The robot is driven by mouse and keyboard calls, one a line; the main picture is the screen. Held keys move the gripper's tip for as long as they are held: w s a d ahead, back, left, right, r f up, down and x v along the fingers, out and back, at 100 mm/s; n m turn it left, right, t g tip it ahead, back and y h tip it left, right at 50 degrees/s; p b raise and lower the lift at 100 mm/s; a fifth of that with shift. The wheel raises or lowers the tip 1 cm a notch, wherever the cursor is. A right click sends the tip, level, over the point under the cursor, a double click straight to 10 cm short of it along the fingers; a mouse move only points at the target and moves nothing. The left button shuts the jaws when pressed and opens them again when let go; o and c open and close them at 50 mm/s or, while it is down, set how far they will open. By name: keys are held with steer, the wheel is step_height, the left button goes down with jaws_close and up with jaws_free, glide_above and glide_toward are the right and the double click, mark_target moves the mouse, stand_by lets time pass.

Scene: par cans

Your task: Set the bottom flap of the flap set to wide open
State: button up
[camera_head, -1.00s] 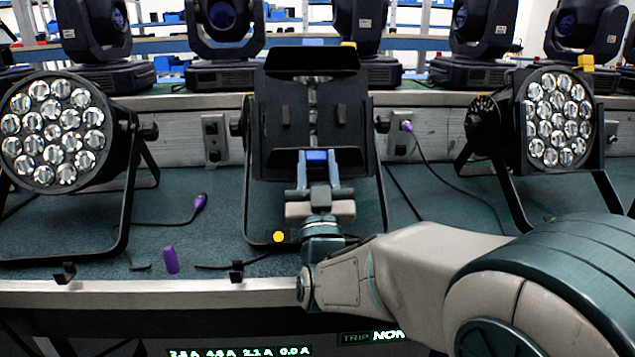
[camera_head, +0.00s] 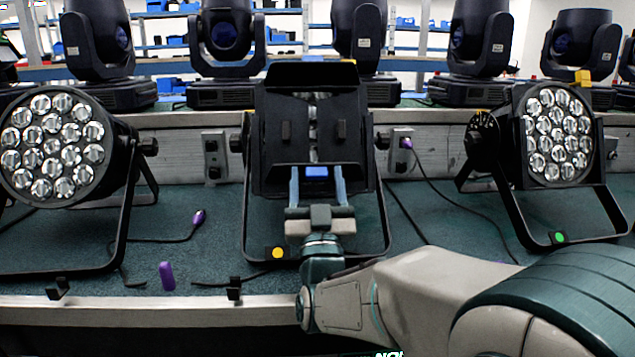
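The flap set is on the middle par can, facing me. Its top flap (camera_head: 312,75) stands out above the dark front. Two upright side flaps (camera_head: 270,138) lie across the front, with a narrow gap between them showing part of the lamp face. The bottom flap (camera_head: 362,180) is a dark panel at the lower edge, with a bright blue tab (camera_head: 316,172) at its middle. Its exact angle is hard to tell. My gripper (camera_head: 317,174) points at it from below. Its two pale blue fingers are spread, one on each side of the tab, with gaps showing.
Par cans with bare lenses stand at left (camera_head: 52,148) and right (camera_head: 556,136). The yoke (camera_head: 385,215) frames the middle can. A purple plug (camera_head: 167,276) and cables lie on the green bench top (camera_head: 215,255). Moving heads (camera_head: 228,40) line the shelf behind.

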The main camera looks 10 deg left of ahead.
steer(key=shift+r, duration=0.1)
steer(key=d+r+p, duration=0.4)
steer(key=d+r, duration=0.6)
steer(key=d, duration=0.1)
steer(key=shift+s+d+r+p, duration=0.3)
steer(key=shift+s+r+p, duration=0.05)
steer(key=shift+s+r, duration=0.05)
